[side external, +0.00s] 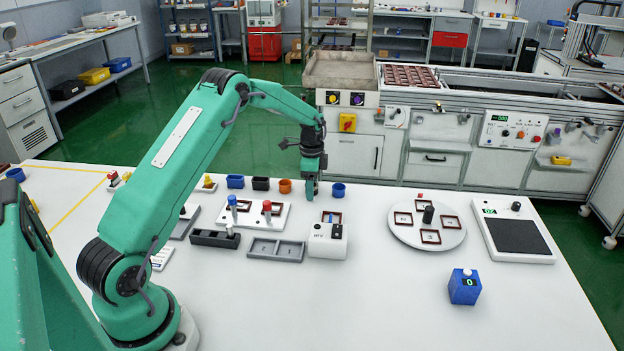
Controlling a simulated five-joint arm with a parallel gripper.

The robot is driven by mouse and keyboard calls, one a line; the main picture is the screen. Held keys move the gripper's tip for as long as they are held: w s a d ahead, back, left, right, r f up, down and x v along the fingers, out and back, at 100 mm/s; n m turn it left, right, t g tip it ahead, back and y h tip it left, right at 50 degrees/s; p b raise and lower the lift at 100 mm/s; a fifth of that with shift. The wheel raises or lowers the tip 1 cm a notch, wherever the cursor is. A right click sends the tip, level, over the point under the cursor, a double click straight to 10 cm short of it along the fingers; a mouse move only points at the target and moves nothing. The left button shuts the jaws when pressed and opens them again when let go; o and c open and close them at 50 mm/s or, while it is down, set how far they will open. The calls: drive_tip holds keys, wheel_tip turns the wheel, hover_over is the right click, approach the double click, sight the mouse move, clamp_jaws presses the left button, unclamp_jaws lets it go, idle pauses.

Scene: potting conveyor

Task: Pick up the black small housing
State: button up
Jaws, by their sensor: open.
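The black small housing (260,184) is a short, open-topped cup standing on the white table in a row of similar cups. A blue cup (235,181) stands to its left and an orange cup (284,186) to its right. My gripper (310,194) points down, open, to the right of the orange cup and left of another blue cup (338,190). It appears empty and apart from the black housing. The gap between its fingertips is too small to make out clearly.
In front of the row are a white fixture with blue and red knobs (243,219), a grey tray (276,250) and a white box (328,238). A round turntable (427,241), a scale (515,236) and a blue counter box (465,287) stand right.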

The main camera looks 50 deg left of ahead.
drive_tip(key=c, duration=1)
drive_tip(key=shift+r, duration=0.15)
drive_tip(key=shift+c, duration=0.2)
drive_tip(key=shift+r, duration=0.5)
drive_tip(key=r, duration=0.3)
drive_tip(key=shift+d+r, duration=0.1)
drive_tip(key=shift+d, duration=0.1)
drive_tip(key=s+d+r, duration=0.2)
drive_tip(key=d+r, duration=0.4)
drive_tip(key=d, duration=0.5)
drive_tip(key=shift+r, duration=0.25)
drive_tip(key=shift+d, duration=0.1)
